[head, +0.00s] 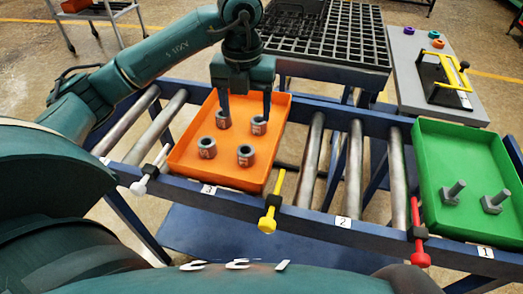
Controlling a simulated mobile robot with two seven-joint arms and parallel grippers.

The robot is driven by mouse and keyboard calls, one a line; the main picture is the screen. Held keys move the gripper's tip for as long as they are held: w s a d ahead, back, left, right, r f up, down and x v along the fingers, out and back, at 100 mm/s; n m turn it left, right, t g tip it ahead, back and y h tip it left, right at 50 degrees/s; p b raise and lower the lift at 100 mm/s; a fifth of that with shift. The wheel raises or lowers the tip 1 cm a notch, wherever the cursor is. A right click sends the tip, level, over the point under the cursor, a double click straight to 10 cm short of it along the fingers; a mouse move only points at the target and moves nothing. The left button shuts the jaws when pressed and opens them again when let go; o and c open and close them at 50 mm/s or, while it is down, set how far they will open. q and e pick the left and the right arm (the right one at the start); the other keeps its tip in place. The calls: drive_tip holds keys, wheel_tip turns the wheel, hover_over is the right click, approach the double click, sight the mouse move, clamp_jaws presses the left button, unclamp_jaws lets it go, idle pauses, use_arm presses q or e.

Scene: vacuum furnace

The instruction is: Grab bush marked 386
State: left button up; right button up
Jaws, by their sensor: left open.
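Several grey metal bushes stand upright in the orange tray (184,163) on the roller conveyor. One bush (223,119) is at the back left, one bush (259,126) at the back right, one bush (207,148) at the front left and one bush (246,155) at the front right. They bear small markings that are too small to read, so I cannot tell which is 386. My left gripper (245,117) points down over the back of the tray. It is open and empty, its fingers near the two back bushes. My right gripper is not in view.
A green tray (452,147) with two bolt-like parts (479,197) sits at the right. Bare rollers (312,160) lie between the trays. White, yellow (268,212) and red (418,237) stops line the front rail. A black grid (325,35) and a grey plate (405,70) are behind.

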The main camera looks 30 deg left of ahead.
use_arm(q)
hover_over(246, 150)
wheel_tip(246, 150, down, 7)
drive_tip(key=shift+w+r+p, duration=0.1)
drive_tip(key=shift+w+p, duration=0.05)
drive_tip(key=shift+p, duration=0.2)
drive_tip(key=shift+f+p, duration=0.65)
drive_tip(key=shift+f, duration=2.45)
drive_tip(key=shift+c, duration=0.2)
drive_tip(key=c, duration=1.2)
